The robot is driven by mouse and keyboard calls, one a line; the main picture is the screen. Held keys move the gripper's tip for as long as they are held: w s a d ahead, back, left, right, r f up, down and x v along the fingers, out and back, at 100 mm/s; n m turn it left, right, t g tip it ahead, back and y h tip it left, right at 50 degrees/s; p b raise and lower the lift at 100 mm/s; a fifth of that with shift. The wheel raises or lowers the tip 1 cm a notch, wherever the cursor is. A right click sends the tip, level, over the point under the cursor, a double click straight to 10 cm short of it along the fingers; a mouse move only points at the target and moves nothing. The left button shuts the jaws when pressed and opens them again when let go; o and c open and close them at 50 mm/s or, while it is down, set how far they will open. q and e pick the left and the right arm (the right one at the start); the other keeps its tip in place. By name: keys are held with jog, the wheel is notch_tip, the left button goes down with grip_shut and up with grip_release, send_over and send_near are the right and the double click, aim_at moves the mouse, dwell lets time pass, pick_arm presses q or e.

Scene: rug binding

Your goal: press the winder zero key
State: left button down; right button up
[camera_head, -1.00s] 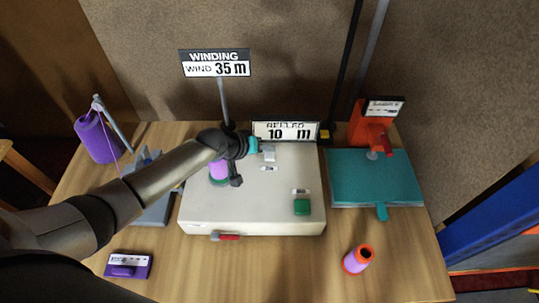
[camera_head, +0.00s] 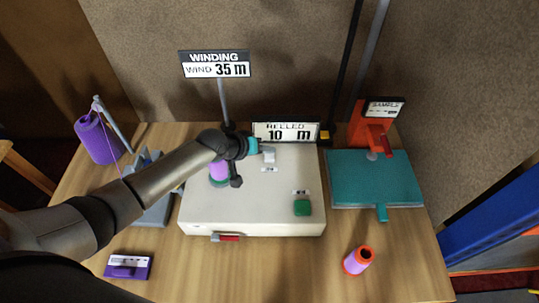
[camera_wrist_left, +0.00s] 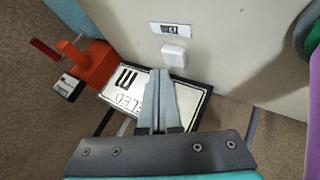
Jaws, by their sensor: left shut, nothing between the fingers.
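The winder (camera_head: 250,215) is a wide off-white box on the table. Its white zero key (camera_head: 269,155) sits near the back edge of the top, with a small label (camera_head: 269,169) in front of it. The key also shows in the left wrist view (camera_wrist_left: 174,55), with its label (camera_wrist_left: 171,29) upside down beyond it. My left gripper (camera_head: 259,148) is at the key's left in the head view. In the left wrist view its fingertips (camera_wrist_left: 160,73) are together and empty, close by the key. I cannot tell whether they touch it. My right gripper is not in view.
The "REELED 10 m" sign (camera_head: 286,132) stands right behind the key. A green key (camera_head: 302,207) and a purple spool (camera_head: 218,170) are on the winder. A teal board (camera_head: 375,180) with an orange stand lies right.

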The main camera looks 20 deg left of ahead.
aim_at(267, 159)
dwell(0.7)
pick_arm(q)
jog(key=shift+f+b, duration=0.3)
jog(key=shift+f, duration=0.1)
jog(key=shift+f+b, duration=0.3)
jog(key=shift+f, duration=0.15)
dwell(0.5)
jog(key=shift+r, duration=0.1)
jog(key=shift+r+p, duration=0.75)
jog(key=shift+p, duration=0.2)
notch_tip(267, 159, up, 5)
jog(key=p, duration=0.5)
